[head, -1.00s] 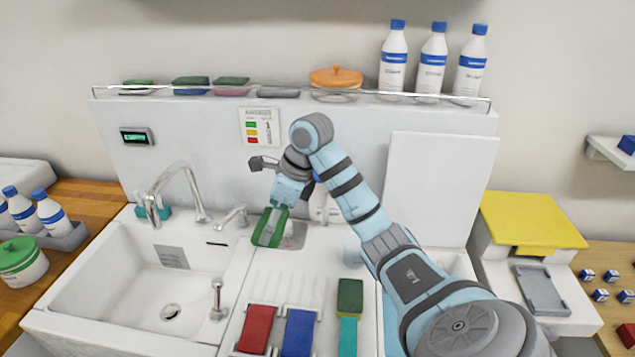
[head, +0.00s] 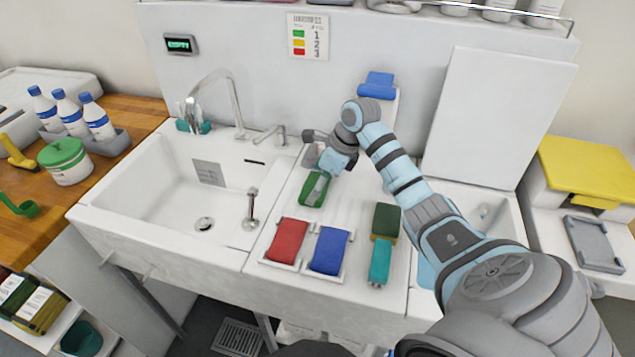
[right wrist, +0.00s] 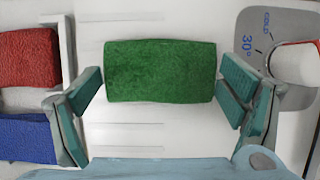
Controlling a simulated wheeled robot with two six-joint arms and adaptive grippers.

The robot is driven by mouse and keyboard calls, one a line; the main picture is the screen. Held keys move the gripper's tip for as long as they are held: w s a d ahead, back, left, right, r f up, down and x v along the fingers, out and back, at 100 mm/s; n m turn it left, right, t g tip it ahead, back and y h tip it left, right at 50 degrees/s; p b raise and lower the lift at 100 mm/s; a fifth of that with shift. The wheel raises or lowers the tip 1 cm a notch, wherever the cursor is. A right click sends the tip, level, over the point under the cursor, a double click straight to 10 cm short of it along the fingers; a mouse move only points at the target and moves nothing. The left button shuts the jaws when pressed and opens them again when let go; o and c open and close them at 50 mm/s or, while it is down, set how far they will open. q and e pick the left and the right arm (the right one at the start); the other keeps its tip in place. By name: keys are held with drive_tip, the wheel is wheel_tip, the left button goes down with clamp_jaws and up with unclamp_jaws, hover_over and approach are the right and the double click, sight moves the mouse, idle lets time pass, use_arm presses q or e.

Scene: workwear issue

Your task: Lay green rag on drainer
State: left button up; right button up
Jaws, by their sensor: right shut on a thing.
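The green rag (head: 314,189) is a small folded cloth between the fingers of my right gripper (head: 325,172). In the right wrist view the rag (right wrist: 160,71) spans the space between the two teal finger pads. The drainer (head: 349,217) is the white ribbed board right of the sink basin. The rag is over its back part, near the basin's edge; whether it touches the ribs I cannot tell. My left gripper is not in view.
A red cloth (head: 287,240) and a blue cloth (head: 329,249) lie in a rack at the drainer's front. Taps (head: 268,134) stand behind. The middle ribs are clear.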

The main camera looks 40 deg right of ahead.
drive_tip(key=shift+w+d+f, duration=0.1)
drive_tip(key=shift+f, duration=0.15)
drive_tip(key=o, duration=0.9)
drive_tip(key=shift+r, duration=0.1)
drive_tip(key=shift+r, duration=0.3)
drive_tip(key=v, duration=1.1)
drive_tip(key=shift+s+r, duration=0.2)
drive_tip(key=shift+r, duration=0.15)
